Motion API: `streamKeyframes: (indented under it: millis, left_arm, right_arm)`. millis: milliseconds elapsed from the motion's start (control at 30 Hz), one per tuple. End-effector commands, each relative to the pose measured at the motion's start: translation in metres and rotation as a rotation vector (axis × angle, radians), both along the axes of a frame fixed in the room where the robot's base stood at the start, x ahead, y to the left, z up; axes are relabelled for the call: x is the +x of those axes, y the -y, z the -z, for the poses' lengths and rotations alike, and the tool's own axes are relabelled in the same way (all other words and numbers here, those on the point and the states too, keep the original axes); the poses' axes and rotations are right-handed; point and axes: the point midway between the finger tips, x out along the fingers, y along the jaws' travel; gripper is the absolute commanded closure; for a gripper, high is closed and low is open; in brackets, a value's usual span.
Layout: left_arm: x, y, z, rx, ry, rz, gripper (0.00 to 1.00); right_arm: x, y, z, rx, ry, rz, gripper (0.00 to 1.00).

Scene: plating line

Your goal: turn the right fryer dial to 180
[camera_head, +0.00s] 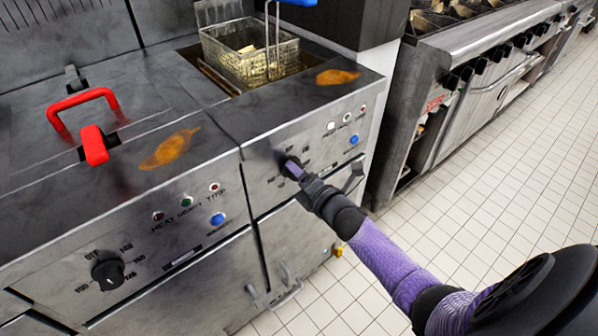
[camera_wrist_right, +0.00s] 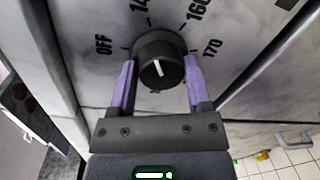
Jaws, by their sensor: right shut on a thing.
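The right fryer dial (camera_wrist_right: 160,50) is a round black knob with a short white mark. OFF is on the left and 170 on the right; I cannot read a 180 label. My right gripper (camera_wrist_right: 160,68) is shut on this dial, with one purple finger on each side. In the head view the right gripper (camera_head: 291,171) reaches the right fryer's front panel (camera_head: 262,172) and hides most of the dial. My left gripper is not in view.
The left fryer's dial (camera_head: 108,270) is on the left panel. Above the right dial are small lights and a blue button (camera_head: 354,140). A wire fry basket (camera_head: 250,55) hangs in the open vat. Red handles (camera_head: 84,103) are on the left fryer. Tiled floor (camera_head: 470,215) is clear at right.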

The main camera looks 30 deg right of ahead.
Motion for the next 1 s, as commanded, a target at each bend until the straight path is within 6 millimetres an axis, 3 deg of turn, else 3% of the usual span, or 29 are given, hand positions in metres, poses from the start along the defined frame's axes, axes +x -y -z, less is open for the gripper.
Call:
streamKeyframes:
  millis: [400,1000]
  left_arm:
    - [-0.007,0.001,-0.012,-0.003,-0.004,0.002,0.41]
    - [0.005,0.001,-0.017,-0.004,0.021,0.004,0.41]
  right_arm:
    - [0.001,0.002,-0.003,0.391,-0.03,0.002,0.96]
    - [0.001,0.002,-0.003,0.958,-0.074,-0.003,0.97]
